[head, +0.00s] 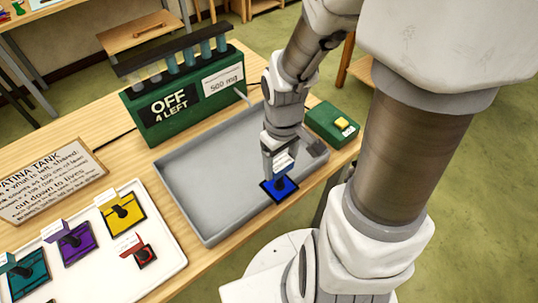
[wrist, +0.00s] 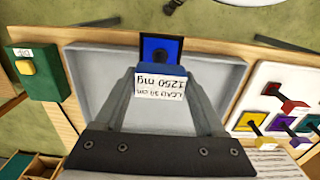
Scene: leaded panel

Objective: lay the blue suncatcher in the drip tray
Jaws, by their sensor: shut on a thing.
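The blue suncatcher (head: 280,188) is a dark-framed blue square with a white label. My gripper (head: 279,168) is shut on it and holds it at the near right part of the grey drip tray (head: 190,185). In the wrist view the blue suncatcher (wrist: 161,48) shows beyond the fingertips (wrist: 160,72), with its label reading "LEAD 50 cm 1250 mg". The drip tray (wrist: 90,75) lies beneath and around it, otherwise empty. Whether the suncatcher touches the tray floor or hangs just above it, I cannot tell.
A white tray (head: 170,262) holds yellow, purple, teal and red pieces at the left. A green rack (head: 190,90) with tubes reads "OFF 4 LEFT" behind the drip tray. A green box with a yellow button (head: 333,122) stands at right. A wooden sign (head: 45,180) lies at far left.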

